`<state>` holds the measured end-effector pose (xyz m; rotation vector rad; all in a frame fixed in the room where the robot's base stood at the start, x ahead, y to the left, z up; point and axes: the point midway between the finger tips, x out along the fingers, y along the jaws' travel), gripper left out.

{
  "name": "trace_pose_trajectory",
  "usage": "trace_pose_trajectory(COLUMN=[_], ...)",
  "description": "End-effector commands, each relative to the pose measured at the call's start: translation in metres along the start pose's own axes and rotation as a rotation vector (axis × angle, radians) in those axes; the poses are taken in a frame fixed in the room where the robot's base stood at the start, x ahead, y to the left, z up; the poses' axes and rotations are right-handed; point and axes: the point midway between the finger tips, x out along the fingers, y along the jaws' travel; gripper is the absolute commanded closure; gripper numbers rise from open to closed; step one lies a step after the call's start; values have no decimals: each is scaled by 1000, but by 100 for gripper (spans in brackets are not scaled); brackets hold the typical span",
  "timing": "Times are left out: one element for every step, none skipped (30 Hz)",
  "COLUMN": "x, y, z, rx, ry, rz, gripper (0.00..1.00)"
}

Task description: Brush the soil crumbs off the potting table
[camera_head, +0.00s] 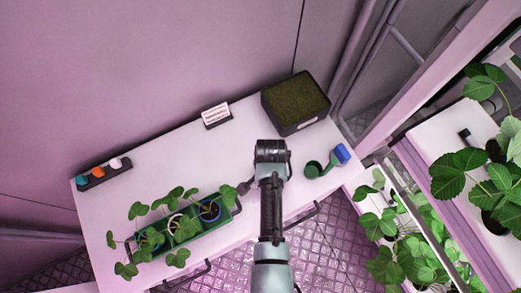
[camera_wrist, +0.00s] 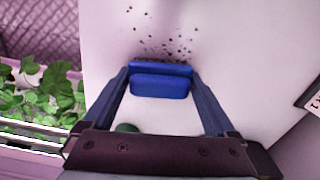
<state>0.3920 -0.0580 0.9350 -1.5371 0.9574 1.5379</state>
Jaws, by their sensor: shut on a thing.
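Dark soil crumbs (camera_wrist: 165,45) lie scattered on the white potting table (camera_wrist: 235,75), towards the top of the wrist view. My gripper (camera_wrist: 160,72) is shut on a blue brush (camera_wrist: 160,86), whose wide blue edge faces the crumbs. The brush is just short of the main scatter; whether it touches the table is unclear.
A soil-filled tray (camera_head: 296,127) and a card (camera_head: 216,115) stand at the back. A green planter (camera_head: 212,228) is front left, a dark holder (camera_head: 104,174) far left. Plant racks (camera_head: 420,140) stand right.

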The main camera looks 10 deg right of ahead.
Motion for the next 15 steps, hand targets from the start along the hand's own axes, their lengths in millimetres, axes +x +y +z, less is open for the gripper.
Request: trace_pose_trajectory(x=[0,0,0,0,0,0,1,1,2,2,2,3,2,2,2], y=[1,1,1,1,0,-1,-2,-4,-6,-8,-10,-12,-14,-14,-14], z=[-3,-4,-4,-5,-5,-5,-5,-6,-6,-6,-6,-6,-6,-6,-4], rx=[2,1,1,1,0,0,0,-1,-1,-2,-2,-2,-1,-1,-2], ry=[0,-1,-1,-1,-1,0,0,0,0,0,0,0,0,0,-1], rz=[1,1,1,1,1,1,0,0,-1,-1,-1,-1,-1,0,0], gripper=[76,76,76,76,76,76,76,76,76,76,76,76,76,76,76])
